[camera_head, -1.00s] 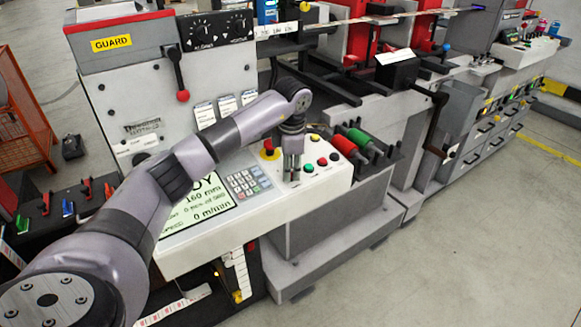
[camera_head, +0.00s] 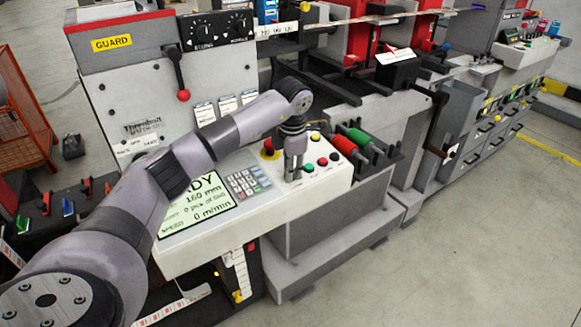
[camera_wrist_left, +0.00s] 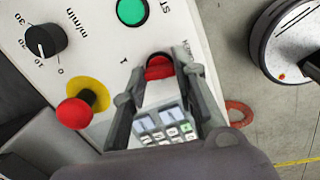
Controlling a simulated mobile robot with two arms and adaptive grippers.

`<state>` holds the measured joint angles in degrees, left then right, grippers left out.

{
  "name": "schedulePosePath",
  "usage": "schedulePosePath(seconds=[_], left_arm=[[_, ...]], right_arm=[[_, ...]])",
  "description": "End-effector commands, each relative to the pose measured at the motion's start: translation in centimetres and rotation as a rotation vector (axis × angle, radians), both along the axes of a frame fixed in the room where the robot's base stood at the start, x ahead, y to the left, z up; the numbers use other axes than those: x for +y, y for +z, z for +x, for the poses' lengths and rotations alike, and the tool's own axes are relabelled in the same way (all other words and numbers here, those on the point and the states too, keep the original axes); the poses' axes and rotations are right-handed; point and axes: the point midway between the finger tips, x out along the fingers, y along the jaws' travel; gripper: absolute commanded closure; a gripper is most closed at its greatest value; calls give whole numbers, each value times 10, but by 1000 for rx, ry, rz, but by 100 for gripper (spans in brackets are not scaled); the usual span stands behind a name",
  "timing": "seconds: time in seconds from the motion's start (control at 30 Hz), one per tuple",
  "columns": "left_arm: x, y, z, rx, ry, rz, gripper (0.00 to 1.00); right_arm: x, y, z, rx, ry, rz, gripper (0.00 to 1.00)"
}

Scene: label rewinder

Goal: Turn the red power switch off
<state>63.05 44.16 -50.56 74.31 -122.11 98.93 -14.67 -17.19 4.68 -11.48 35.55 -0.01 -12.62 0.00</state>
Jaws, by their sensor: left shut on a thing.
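The red power switch (camera_wrist_left: 159,68) is a small red rocker in a dark frame on the white panel. In the left wrist view it shows between the fingertips of my left gripper (camera_wrist_left: 166,72). The gripper is shut on it, with one finger on each side. In the head view my left gripper (camera_head: 294,168) points down onto the control panel (camera_head: 338,180) and hides the switch. My right gripper is in neither view.
A red emergency stop (camera_wrist_left: 74,113) on a yellow ring, a black knob (camera_wrist_left: 46,41) and a green button (camera_wrist_left: 131,11) stand close by. The keypad (camera_head: 243,184) and display (camera_head: 205,197) are left of the gripper. Red and green rollers (camera_head: 352,137) stand to its right.

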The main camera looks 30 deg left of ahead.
Motion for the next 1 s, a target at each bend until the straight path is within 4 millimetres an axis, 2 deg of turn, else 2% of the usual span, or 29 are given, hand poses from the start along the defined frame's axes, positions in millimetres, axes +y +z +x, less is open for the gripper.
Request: schedulePosePath(seconds=[0.5,0.7,1.0], left_arm=[[0,0,0,-62,436,-25,100],[0,0,0,-79,550,-32,100],[0,1,0,-91,631,-36,100]], right_arm=[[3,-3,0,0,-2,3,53],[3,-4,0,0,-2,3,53],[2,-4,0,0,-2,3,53]])
